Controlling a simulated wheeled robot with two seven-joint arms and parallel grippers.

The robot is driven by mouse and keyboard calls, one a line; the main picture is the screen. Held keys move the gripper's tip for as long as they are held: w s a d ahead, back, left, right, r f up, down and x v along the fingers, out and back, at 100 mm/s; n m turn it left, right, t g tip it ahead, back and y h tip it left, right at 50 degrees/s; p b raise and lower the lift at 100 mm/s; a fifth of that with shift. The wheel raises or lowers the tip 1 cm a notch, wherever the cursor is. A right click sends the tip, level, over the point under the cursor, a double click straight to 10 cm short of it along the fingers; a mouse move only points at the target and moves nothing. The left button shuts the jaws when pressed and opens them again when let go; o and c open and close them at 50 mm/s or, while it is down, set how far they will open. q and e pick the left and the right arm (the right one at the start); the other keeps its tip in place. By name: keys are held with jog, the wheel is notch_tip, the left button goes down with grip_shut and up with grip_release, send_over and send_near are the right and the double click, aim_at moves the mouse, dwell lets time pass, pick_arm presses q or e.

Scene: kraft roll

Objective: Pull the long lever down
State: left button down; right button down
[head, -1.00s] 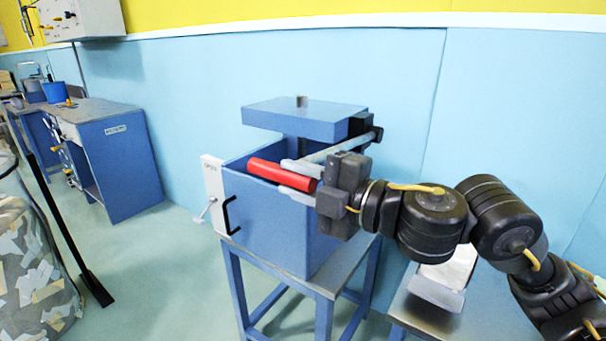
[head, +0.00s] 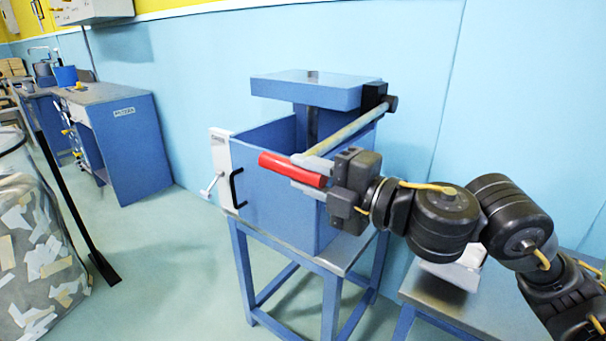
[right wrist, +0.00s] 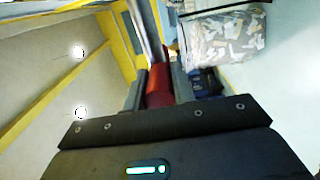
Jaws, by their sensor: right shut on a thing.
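The long lever (head: 345,133) is a pale rod running from a dark pivot at the back right of a blue machine box (head: 275,195) to a red handle (head: 290,168) at its near end. The handle is in front of the box's upper front edge. My right gripper (head: 298,171) is shut on the red handle, one finger above it and one below. In the right wrist view the red handle (right wrist: 159,85) shows between the two grey fingers. My left gripper is not in view.
A blue top plate (head: 317,88) stands on a post over the open box. The box rests on a blue-legged stand (head: 330,300). A low metal table (head: 460,310) is at the right.

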jog(key=shift+f, duration=0.65)
jog(key=c, duration=1.2)
grip_release()
jog(key=shift+w, duration=0.1)
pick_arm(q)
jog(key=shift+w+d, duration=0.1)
pick_arm(e)
jog(key=shift+o, duration=0.2)
jog(key=shift+r, duration=0.1)
jog(key=shift+w+r, duration=0.1)
jog(key=shift+r, duration=0.05)
pick_arm(q)
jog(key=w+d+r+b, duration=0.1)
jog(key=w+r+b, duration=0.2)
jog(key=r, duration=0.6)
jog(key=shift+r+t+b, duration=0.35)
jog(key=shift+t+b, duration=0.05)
jog(key=shift+b, duration=0.2)
pick_arm(e)
jog(key=v, duration=1.1)
jog(key=shift+a, duration=0.1)
